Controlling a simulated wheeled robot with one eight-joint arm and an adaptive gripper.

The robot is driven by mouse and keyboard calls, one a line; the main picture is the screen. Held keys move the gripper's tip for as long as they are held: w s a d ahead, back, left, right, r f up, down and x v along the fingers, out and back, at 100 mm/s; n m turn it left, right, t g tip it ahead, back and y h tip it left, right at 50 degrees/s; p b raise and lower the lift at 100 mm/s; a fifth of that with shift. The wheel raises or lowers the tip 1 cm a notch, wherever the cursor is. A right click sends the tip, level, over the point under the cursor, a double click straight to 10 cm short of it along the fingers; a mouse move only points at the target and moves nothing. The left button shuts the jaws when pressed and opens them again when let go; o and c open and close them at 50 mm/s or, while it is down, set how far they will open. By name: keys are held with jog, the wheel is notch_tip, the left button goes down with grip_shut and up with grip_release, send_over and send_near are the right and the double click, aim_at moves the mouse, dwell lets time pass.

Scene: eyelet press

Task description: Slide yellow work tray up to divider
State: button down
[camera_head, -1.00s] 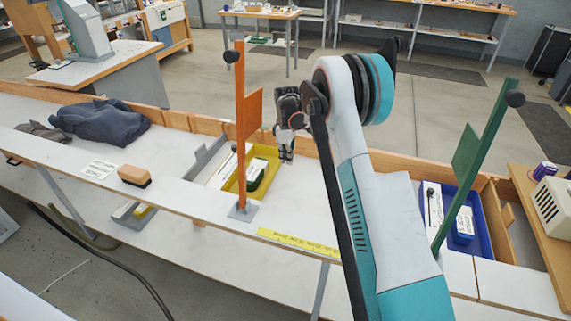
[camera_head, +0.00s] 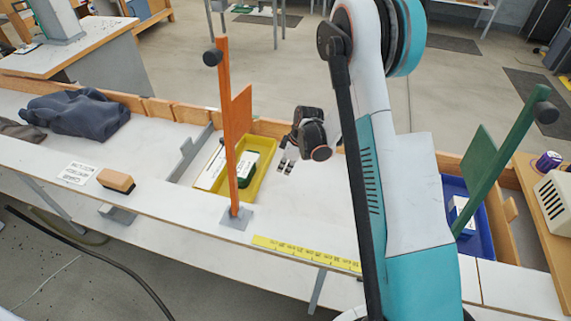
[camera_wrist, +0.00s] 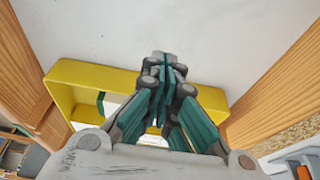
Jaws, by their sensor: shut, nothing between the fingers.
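The yellow work tray (camera_head: 264,169) lies on the white bench, partly hidden behind an orange post. It holds a dark green and white item. A grey upright strip (camera_head: 188,150), which looks like the divider, stands to its left, with a gap between them. My gripper (camera_head: 285,167) is shut and empty, fingers pointing down, just right of the tray's right wall. I cannot tell whether it touches the wall. In the wrist view, my shut fingertips (camera_wrist: 164,62) appear beside the yellow tray's rim (camera_wrist: 95,72), and my fingers hide part of the tray.
The orange post (camera_head: 230,130) rises in front of the tray. A white card (camera_head: 210,172) lies between strip and tray. A wooden ledge (camera_head: 268,128) runs behind. A yellow ruler strip (camera_head: 305,252) marks the front edge. A blue tray (camera_head: 482,240) is at right.

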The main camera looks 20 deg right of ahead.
aim_at(250, 169)
jog(key=b+x, duration=0.1)
jog(key=x, duration=0.4)
jog(key=shift+f, duration=0.3)
jog(key=w+a, duration=0.1)
jog(key=w+a+b, duration=0.1)
jog(key=shift+a, duration=0.35)
jog(key=shift+w+a, duration=0.2)
jog(key=shift+a, duration=0.15)
jog(key=w+a, duration=0.1)
jog(key=a, duration=0.1)
jog(key=w+a+b, duration=0.1)
jog(key=w+a, duration=0.3)
jog(key=shift+a+b, duration=0.35)
jog(key=shift+b, duration=0.05)
